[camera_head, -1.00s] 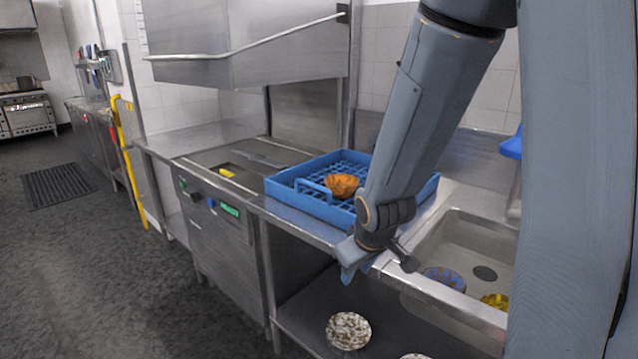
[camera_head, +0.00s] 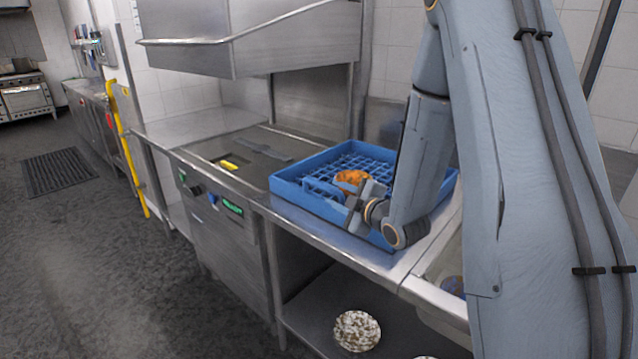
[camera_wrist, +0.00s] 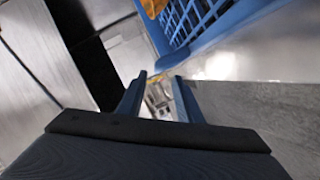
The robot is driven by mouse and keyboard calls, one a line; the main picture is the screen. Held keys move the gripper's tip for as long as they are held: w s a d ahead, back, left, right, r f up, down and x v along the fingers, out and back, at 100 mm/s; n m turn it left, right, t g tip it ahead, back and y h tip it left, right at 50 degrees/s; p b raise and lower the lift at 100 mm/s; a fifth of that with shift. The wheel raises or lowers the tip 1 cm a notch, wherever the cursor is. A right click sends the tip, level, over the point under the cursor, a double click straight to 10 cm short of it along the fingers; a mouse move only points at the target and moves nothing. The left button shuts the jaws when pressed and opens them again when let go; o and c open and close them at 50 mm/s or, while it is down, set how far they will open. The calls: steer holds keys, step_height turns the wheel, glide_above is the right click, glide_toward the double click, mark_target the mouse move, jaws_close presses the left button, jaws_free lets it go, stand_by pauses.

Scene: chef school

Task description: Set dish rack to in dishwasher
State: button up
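The blue dish rack (camera_head: 305,208) sits on the steel counter, right of the dishwasher. An orange patterned bowl (camera_head: 352,178) is in it, partly hidden by my gripper. The dishwasher (camera_head: 225,215) has its steel hood (camera_head: 250,40) raised above a flat top bed. My gripper (camera_head: 356,208) is at the rack's front side in the head view; whether it touches the rack I cannot tell. In the wrist view, my gripper (camera_wrist: 160,82) has its two fingers apart with nothing between them, and the rack (camera_wrist: 185,35) is at the top, beyond the fingertips.
A sink (camera_head: 450,255) with a blue patterned bowl (camera_head: 453,286) is at the right, largely hidden by my arm. A speckled bowl (camera_head: 357,331) is on the lower shelf (camera_head: 310,310). A yellow item (camera_head: 229,165) lies on the dishwasher bed.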

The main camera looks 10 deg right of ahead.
mark_target(329, 189)
steer(key=shift+w+d, duration=0.25)
steer(key=shift+d, duration=0.05)
steer(key=shift+w, duration=0.35)
steer(key=p+x, duration=0.1)
steer(key=x, duration=0.2)
steer(key=p+x, duration=0.1)
steer(key=x, duration=0.2)
steer(key=shift+s+a, duration=0.1)
steer(key=shift+a, duration=0.15)
steer(key=shift+w+a+f+p, duration=0.2)
steer(key=shift+w+p, duration=0.1)
steer(key=shift+w, duration=0.3)
steer(key=shift+d, duration=0.1)
jaws_close()
